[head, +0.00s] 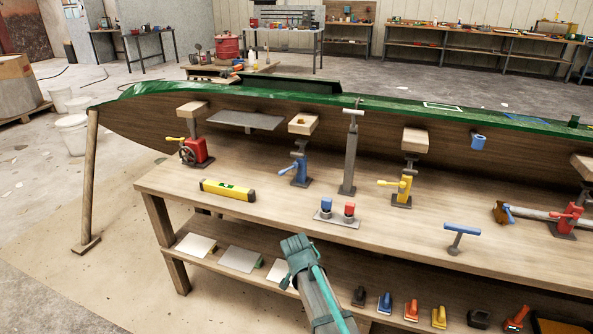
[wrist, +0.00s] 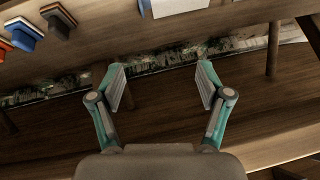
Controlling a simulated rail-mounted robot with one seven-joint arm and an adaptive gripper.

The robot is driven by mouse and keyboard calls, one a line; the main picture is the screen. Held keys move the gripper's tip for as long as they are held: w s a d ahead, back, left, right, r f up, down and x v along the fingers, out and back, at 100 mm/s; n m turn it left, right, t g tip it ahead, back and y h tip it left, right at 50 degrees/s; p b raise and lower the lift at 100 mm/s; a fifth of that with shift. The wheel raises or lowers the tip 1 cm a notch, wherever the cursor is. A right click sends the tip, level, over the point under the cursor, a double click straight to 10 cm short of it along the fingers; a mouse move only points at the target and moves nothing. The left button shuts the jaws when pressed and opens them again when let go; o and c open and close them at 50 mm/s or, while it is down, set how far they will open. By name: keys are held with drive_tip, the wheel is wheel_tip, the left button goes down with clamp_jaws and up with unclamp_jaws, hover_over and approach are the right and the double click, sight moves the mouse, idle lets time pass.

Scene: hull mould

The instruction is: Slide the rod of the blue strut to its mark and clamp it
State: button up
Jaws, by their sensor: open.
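The blue strut (head: 300,171) stands upright on the bench, left of the middle in the head view. Its lever points left. A short grey rod with a crosspiece (head: 300,144) rises from its top, below a wooden pad (head: 303,124) at the hull; whether they touch is unclear. The rod's mark is too small to make out. My gripper (head: 293,243) is in front of the bench's front edge, nearer the camera than the strut and apart from it. In the wrist view my gripper (wrist: 161,85) is open with nothing between its fingers. The strut does not show there.
The green-edged hull (head: 250,120) runs behind the bench. A yellow level (head: 228,190), a plate (head: 337,219) with blue and red knobs, a grey post (head: 349,155) and a yellow strut (head: 402,187) stand around the blue strut. The lower shelf holds pale sheets (head: 240,259) and coloured blocks.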

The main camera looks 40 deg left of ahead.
sight(296, 155)
drive_tip(key=s+a+r+t+y, duration=0.1)
drive_tip(key=s+a+r, duration=0.1)
drive_tip(key=a+r, duration=0.5)
drive_tip(key=s+a+r+t+y, duration=0.2)
drive_tip(key=s+a+r, duration=0.1)
drive_tip(key=a+r, duration=0.5)
drive_tip(key=w+d+r+n+t+h+p, duration=0.1)
drive_tip(key=w+d+r+t+p, duration=0.1)
drive_tip(key=w+r+t+p, duration=0.8)
drive_tip(key=shift+g, duration=0.8)
drive_tip(key=x, duration=0.4)
drive_tip(key=d+x, duration=0.1)
drive_tip(key=x, duration=0.4)
drive_tip(key=r+x, duration=0.1)
drive_tip(key=x, duration=0.4)
drive_tip(key=shift+w+d, duration=0.15)
drive_tip(key=shift+w, duration=0.1)
drive_tip(key=shift+c, duration=0.3)
